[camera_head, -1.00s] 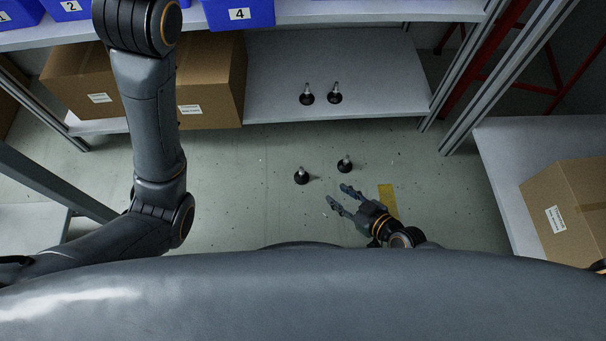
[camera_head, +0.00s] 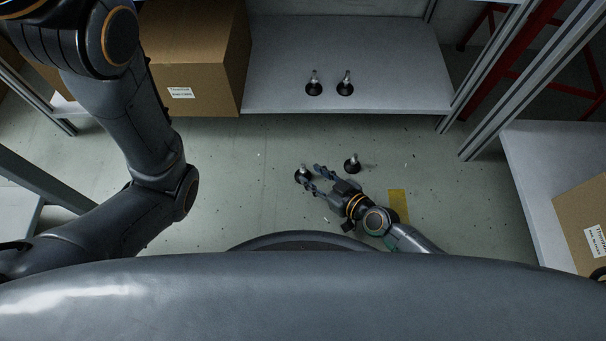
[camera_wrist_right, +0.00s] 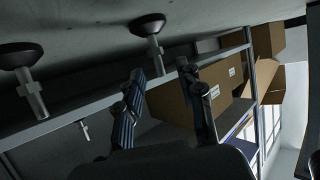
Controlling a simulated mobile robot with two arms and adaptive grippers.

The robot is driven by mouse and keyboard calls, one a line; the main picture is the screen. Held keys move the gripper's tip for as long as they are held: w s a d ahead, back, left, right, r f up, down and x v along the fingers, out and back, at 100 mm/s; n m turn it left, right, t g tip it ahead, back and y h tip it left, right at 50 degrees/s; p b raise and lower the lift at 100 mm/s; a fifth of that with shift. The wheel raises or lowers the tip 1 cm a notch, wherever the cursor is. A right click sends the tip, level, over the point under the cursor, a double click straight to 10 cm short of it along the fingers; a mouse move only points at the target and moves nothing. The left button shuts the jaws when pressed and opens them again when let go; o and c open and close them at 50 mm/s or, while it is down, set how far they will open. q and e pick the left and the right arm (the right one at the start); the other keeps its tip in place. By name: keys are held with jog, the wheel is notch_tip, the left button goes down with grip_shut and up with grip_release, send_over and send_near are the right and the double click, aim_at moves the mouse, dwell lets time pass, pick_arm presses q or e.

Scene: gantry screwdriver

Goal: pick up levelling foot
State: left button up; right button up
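Several levelling feet with black round bases and metal stems are in the head view. One foot (camera_head: 303,173) stands on the floor right at my right gripper's fingertips, partly hidden by them. Another foot (camera_head: 353,163) stands on the floor to its right. Two more, a left one (camera_head: 314,86) and a right one (camera_head: 345,86), stand on the low shelf. My right gripper (camera_head: 311,174) is open and empty. In the upside-down right wrist view, a foot (camera_wrist_right: 149,27) shows just beyond the fingertips, its stem towards the gap. My left gripper is out of view.
The low grey shelf (camera_head: 400,75) lies behind the floor feet, with a cardboard box (camera_head: 195,60) on its left. Another shelf (camera_head: 530,175) with a box (camera_head: 585,220) stands at the right. Metal posts rise between them. The floor around the gripper is mostly clear.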

aim_at(304, 169)
jog(key=b+x, duration=0.1)
jog(key=x, duration=0.4)
jog(key=shift+w+b, duration=0.2)
jog(key=shift+b, duration=0.1)
grip_shut()
